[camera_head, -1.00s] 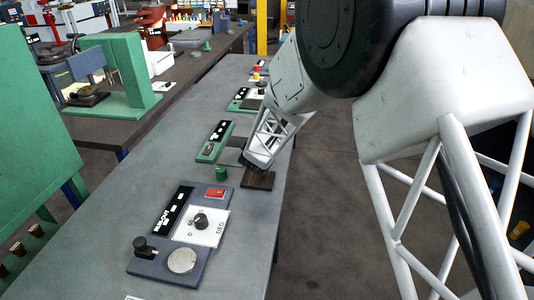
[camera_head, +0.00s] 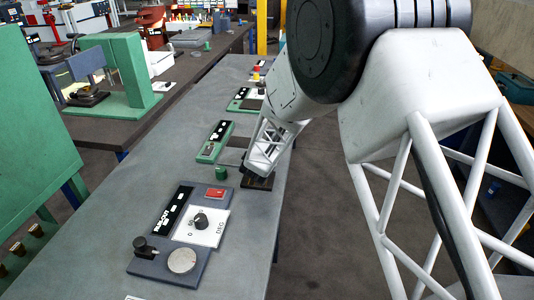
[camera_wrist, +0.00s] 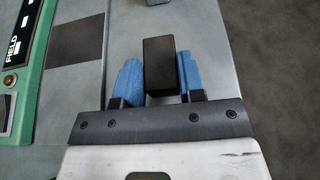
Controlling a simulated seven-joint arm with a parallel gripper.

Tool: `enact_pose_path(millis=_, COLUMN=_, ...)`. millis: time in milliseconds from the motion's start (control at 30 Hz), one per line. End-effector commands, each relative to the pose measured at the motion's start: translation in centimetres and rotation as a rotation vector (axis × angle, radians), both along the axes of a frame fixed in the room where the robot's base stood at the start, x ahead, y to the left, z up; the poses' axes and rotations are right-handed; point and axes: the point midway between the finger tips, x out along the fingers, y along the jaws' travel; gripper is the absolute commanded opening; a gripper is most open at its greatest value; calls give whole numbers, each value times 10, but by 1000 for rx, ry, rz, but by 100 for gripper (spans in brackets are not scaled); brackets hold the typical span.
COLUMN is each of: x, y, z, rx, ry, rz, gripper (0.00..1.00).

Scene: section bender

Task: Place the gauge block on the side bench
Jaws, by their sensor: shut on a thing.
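The gauge block appears to be the dark rectangular block (camera_wrist: 159,62) in the wrist view. It sits between the two blue fingers of my gripper (camera_wrist: 156,80), which is shut on it. Behind it in that view is the grey bench top (camera_wrist: 125,25), near its right edge. In the head view my gripper (camera_head: 259,172) is low at the right edge of the grey bench (camera_head: 150,175), and a dark piece (camera_head: 258,184) shows beneath it. I cannot tell whether the block touches the bench. Which bench is the side bench is not marked.
A control panel with a dial (camera_head: 201,221) lies on the near part of the grey bench. A green knob (camera_head: 221,173) and a green panel (camera_head: 215,142) are left of my gripper. A brown-topped bench (camera_head: 105,131) with a green frame stands at the left. Floor lies to the right.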

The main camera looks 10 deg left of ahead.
Motion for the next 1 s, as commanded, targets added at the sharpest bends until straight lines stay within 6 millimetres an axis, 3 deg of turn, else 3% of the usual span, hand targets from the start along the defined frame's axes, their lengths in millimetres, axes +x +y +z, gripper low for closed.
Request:
enact_pose_path(millis=767, x=-3, y=-1, z=-20, rx=-4, ry=10, rz=1, gripper=0)
enact_pose_path(millis=800, x=-4, y=-1, z=-22, rx=-5, ry=12, rz=1, gripper=42)
enact_pose_path(millis=933, x=-5, y=-2, z=-24, rx=-6, ry=16, rz=0, gripper=62)
enact_pose_path(millis=1000, x=-5, y=-2, z=-25, rx=-6, ry=18, rz=0, gripper=62)
